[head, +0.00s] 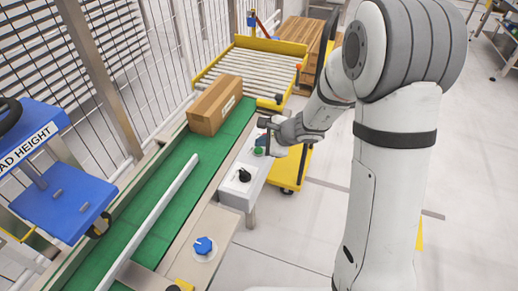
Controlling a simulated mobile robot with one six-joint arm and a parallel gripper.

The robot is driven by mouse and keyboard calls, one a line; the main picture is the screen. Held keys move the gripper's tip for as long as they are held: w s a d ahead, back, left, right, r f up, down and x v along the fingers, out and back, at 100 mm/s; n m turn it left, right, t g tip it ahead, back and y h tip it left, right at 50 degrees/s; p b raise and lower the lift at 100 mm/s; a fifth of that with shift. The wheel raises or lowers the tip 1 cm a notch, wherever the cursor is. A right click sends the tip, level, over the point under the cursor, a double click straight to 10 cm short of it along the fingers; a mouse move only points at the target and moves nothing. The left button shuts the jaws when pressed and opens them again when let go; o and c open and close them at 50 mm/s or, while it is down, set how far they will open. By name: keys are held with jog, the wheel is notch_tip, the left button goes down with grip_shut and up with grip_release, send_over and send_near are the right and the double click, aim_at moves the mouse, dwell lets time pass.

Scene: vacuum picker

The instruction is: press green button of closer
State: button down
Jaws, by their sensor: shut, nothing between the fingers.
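A green button (258,151) sits on top of a light grey control box (236,190) beside the green conveyor. A black knob (244,175) is nearer to me on the same box. My gripper (268,137) is shut and empty, over the far end of the box, just beyond and right of the green button. Its fingertips are small and partly merge with the controls behind them, so I cannot tell whether they touch anything.
A cardboard box (214,105) stands on the green conveyor (150,215). A yellow-framed roller table (250,68) lies beyond. A blue knob (204,245) is on a nearer panel. A blue machine (65,200) stands left. The floor at right is mostly clear.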

aim_at(262, 152)
jog(key=shift+r+p, duration=1.8)
jog(key=shift+r, duration=0.85)
jog(key=s+d+r+n+g+p, duration=0.25)
jog(key=s+r+n+p, duration=0.45)
jog(key=s+r, duration=0.5)
jog(key=s+d+r+n+h+p, duration=0.4)
jog(key=s+d+r+n+h, duration=0.3)
jog(key=s+d, duration=0.6)
notch_tip(262, 152, up, 3)
jog(key=n, duration=0.2)
jog(key=shift+s+n, duration=0.25)
jog(key=shift+n, duration=0.05)
